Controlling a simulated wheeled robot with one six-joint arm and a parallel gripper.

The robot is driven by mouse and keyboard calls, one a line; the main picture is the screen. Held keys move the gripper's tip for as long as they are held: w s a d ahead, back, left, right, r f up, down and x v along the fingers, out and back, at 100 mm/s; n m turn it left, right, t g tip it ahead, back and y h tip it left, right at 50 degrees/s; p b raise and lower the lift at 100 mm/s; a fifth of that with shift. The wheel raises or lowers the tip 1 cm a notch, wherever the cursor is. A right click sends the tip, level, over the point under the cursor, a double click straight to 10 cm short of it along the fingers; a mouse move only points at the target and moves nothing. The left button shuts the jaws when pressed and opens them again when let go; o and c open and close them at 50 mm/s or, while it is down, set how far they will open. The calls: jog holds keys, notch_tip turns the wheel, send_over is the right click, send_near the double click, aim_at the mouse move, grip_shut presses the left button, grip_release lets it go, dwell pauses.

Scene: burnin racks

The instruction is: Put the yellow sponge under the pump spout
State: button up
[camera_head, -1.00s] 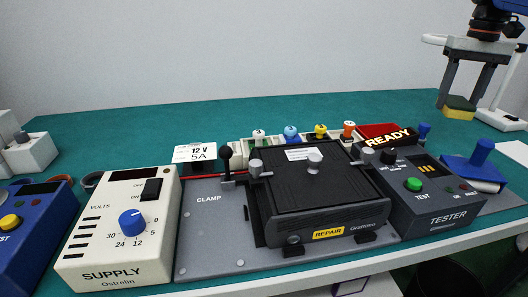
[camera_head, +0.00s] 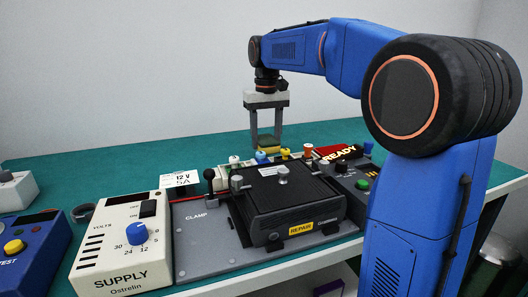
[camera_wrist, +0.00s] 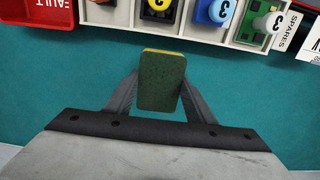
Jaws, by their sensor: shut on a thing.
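The yellow sponge (camera_head: 269,148) has a dark green scouring side and is held between my gripper's two fingers. My gripper (camera_head: 265,138) is shut on it, above the back of the bench, behind the black clamped unit. In the wrist view the sponge's green face (camera_wrist: 162,82) shows between the fingers of my gripper (camera_wrist: 160,92), with a thin yellow edge along its top. I cannot make out the pump or its spout in either current view; my arm covers much of the right side of the head view.
A row of bins with coloured knobs (camera_wrist: 208,28) lies beside the sponge. The cream supply (camera_head: 125,245), the clamp plate (camera_head: 196,240) and the black unit (camera_head: 285,205) fill the front. The teal bench top (camera_head: 110,160) is clear at the back left.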

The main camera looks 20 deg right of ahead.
aim_at(267, 150)
jog(key=shift+d+f, duration=0.1)
jog(key=shift+f, duration=2.05)
jog(key=shift+f, duration=0.1)
jog(key=o, duration=1)
